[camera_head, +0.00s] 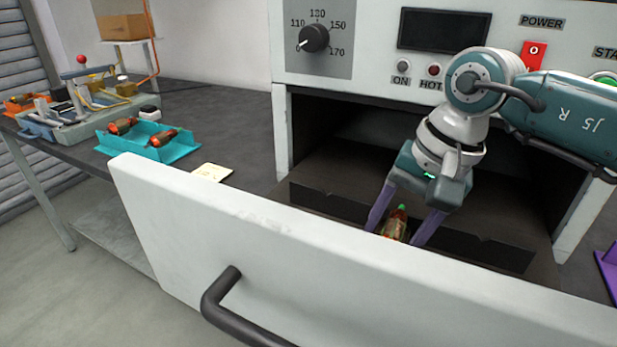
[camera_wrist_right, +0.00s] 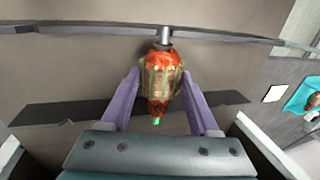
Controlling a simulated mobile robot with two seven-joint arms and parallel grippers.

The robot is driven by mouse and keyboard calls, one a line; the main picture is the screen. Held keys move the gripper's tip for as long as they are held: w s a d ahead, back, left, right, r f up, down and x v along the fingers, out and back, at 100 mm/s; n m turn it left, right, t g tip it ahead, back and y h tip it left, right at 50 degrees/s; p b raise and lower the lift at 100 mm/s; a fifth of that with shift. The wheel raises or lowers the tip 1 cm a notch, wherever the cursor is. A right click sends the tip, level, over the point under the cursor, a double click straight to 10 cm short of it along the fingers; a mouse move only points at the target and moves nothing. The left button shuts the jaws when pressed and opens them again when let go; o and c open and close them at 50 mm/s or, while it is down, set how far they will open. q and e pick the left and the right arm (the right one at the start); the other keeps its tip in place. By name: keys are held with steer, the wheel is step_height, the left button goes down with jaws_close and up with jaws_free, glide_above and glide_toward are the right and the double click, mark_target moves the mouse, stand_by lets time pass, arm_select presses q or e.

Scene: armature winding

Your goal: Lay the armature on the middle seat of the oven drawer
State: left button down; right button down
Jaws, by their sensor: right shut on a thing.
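The armature (camera_head: 396,222) has a red-orange and brownish winding and a green tip. It is between the purple fingers of my right gripper (camera_head: 405,228), inside the open oven drawer (camera_head: 200,220). In the right wrist view the armature (camera_wrist_right: 160,85) lies lengthwise between the fingertips of my right gripper (camera_wrist_right: 161,76), which is shut on it. Its metal shaft end overlaps the far rail (camera_wrist_right: 90,31) and its green end is near the dark notched rail (camera_wrist_right: 60,112). I cannot tell whether it touches the seat. The drawer front hides part of the drawer inside. My left gripper is not in view.
The tall white drawer front with a dark handle (camera_head: 222,300) stands before the drawer. The oven body (camera_head: 380,60) is above and behind. At left, a table holds a teal tray (camera_head: 150,148) with two armatures, a winding fixture (camera_head: 80,110) and a paper note (camera_head: 211,172).

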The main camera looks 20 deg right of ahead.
steer(key=shift+f, duration=0.1)
stand_by(0.4)
steer(key=shift+c, duration=0.3)
jaws_free()
steer(key=v, duration=1)
steer(key=shift+b, duration=0.35)
